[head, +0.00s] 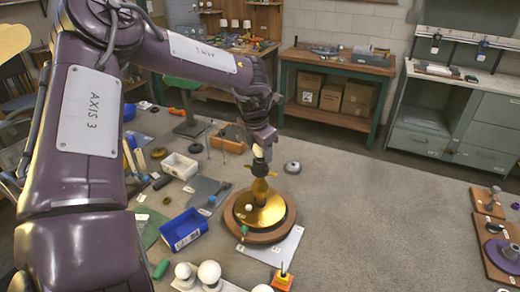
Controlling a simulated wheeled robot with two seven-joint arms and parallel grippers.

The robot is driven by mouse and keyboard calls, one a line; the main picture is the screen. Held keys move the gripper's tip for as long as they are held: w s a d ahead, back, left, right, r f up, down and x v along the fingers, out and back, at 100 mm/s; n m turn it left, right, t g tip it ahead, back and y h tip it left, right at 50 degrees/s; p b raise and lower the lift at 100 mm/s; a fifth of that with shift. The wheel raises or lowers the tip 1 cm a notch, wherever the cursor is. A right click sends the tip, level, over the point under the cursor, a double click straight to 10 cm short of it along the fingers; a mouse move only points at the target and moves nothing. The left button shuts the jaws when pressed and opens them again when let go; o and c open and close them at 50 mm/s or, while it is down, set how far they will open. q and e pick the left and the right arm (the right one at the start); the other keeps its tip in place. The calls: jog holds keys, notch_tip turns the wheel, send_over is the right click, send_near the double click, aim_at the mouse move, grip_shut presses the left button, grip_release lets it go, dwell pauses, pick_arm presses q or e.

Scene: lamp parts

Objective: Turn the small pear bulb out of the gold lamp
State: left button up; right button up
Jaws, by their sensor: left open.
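The gold lamp (266,211) stands upright on a round wooden disc (234,222) near the middle of the head view. A small pale bulb (258,151) sits at the top of its dark socket (259,168). My left gripper (261,142) is open and points down at the bulb from above. Its fingertips are close to the bulb's upper part; whether they touch it cannot be told. The gripper body hides the top of the bulb. My right gripper is not in view.
A blue bin (184,230) and a white bin (180,166) lie left of the lamp. Several round white bulbs (209,272) stand at the front edge. A dark round piece (292,167) lies behind the lamp. The bench top right of the lamp (390,220) is clear.

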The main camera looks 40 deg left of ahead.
pick_arm(q)
jog(key=shift+w, duration=0.1)
jog(key=c, duration=0.7)
jog(key=shift+f+n+b, duration=0.15)
jog(key=shift+n+b, duration=0.4)
jog(key=shift+n, duration=0.05)
jog(key=n+y+b, duration=0.1)
jog(key=n, duration=0.2)
jog(key=shift+g+b, duration=0.3)
jog(key=shift+b, duration=0.05)
jog(key=shift+n+y+b, duration=0.3)
jog(key=shift+n+b, duration=0.05)
jog(key=shift+n, duration=0.55)
jog(key=shift+r+n+g, duration=0.2)
jog(key=shift+n+g, duration=0.1)
jog(key=shift+n, duration=0.1)
